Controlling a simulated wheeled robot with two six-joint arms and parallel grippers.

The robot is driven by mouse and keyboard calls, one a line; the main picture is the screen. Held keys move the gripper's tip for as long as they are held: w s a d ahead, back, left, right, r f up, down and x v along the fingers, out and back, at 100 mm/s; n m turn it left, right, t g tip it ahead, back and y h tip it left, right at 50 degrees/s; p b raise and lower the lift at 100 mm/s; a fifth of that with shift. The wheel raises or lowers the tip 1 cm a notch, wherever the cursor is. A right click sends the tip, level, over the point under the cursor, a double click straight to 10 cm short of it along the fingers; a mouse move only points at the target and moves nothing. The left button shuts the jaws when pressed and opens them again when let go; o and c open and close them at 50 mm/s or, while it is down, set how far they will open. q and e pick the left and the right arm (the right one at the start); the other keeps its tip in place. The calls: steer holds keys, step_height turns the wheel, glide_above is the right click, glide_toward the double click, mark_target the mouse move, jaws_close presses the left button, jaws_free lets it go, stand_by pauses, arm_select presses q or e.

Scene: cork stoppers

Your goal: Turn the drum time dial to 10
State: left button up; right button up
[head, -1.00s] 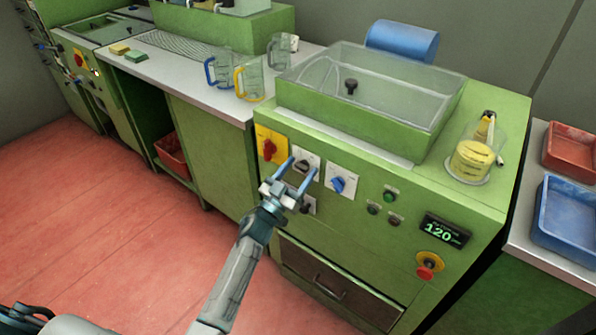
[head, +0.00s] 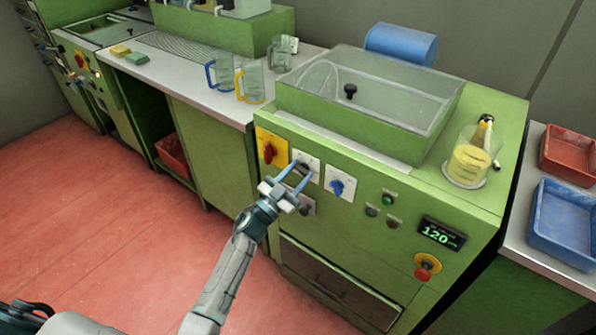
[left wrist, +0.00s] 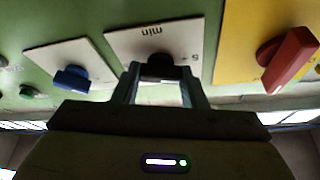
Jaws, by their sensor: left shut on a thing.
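The drum time dial is a black knob (left wrist: 160,66) on a white plate (left wrist: 153,46) marked "min" in the left wrist view. In the head view its white plate (head: 310,158) sits between the yellow switch plate and the blue-knob plate. My left gripper (head: 304,170) is at this dial, its two fingers shut on the knob from both sides. The fingers also show in the left wrist view (left wrist: 159,78). They partly hide the knob, so I cannot read its setting. My right gripper is not in view.
A red switch (head: 269,152) on yellow is close left of the dial, and a blue knob (head: 337,187) is close right. Another knob (head: 306,208) sits just below. A display (head: 441,233) reads 120. A red button (head: 423,271) is lower right.

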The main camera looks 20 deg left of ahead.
arm_select(q)
steer(key=m+g+h+p, duration=0.1)
steer(key=m, duration=0.2)
steer(key=m+g+p, duration=0.1)
steer(key=m, duration=0.2)
steer(key=m+g+h+p, duration=0.1)
steer(key=m, duration=0.2)
steer(key=shift+a+r+g+h, duration=0.15)
steer(key=shift+g+h, duration=0.15)
steer(key=shift+m+p, duration=0.3)
steer(key=shift+m, duration=0.2)
steer(key=shift+m+g, duration=0.3)
steer(key=shift+m, duration=0.3)
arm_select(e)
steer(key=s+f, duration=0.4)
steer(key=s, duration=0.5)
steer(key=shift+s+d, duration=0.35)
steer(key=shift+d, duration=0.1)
arm_select(q)
steer(key=o, duration=1)
